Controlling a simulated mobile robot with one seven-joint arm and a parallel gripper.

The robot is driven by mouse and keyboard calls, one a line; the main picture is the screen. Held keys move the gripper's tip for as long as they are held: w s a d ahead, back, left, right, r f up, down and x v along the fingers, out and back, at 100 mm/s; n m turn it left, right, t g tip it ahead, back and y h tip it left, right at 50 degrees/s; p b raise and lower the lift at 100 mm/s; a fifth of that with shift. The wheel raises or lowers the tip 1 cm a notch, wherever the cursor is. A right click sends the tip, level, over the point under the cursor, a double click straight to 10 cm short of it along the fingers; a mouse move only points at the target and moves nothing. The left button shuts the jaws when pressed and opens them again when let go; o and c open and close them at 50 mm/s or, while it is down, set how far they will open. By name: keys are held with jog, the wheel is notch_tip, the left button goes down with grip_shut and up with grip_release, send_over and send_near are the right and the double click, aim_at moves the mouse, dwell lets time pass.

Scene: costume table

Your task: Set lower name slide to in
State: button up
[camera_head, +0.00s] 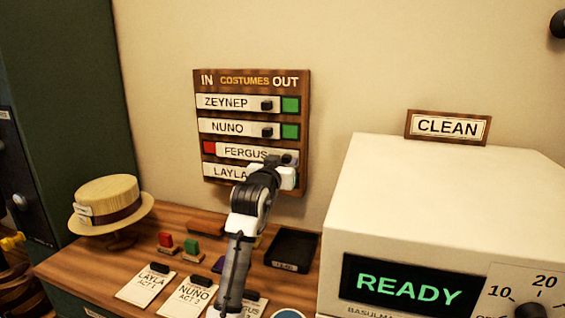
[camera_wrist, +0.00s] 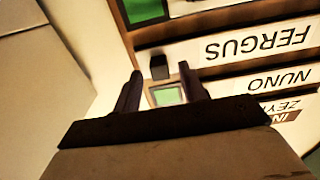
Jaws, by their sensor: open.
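The wooden name board (camera_head: 253,74) hangs on the wall, marked IN at left and OUT at right. The lowest slide, LAYLA (camera_head: 226,170), sits at the left, partly hidden by my arm; a green patch (camera_wrist: 145,9) shows at its right end in the wrist view. The FERGUS slide (camera_head: 240,151) sits to the right, with a red patch (camera_head: 209,148) at its left. It shows upside down in the wrist view (camera_wrist: 258,45). My gripper (camera_wrist: 161,82) is open at the board's right side, with the black FERGUS knob (camera_wrist: 158,67) just beyond and between the fingertips. Contact cannot be told.
The ZEYNEP (camera_head: 226,103) and NUNO (camera_head: 228,128) slides sit left with green patches at right. A large white machine (camera_head: 430,190) stands close at right. A straw hat (camera_head: 108,198), name cards and a black tray (camera_head: 292,250) are on the table below.

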aim_at(253, 155)
jog(key=shift+c, duration=0.3)
grip_shut()
jog(key=shift+w+a, duration=0.3)
jog(key=shift+a, duration=0.65)
jog(key=shift+w+a, duration=0.25)
jog(key=shift+a, duration=0.65)
jog(key=shift+w+a, duration=0.3)
jog(key=shift+a, duration=0.65)
jog(key=shift+o, duration=0.3)
grip_release()
jog(key=shift+w+a, duration=0.1)
jog(key=shift+a, duration=0.05)
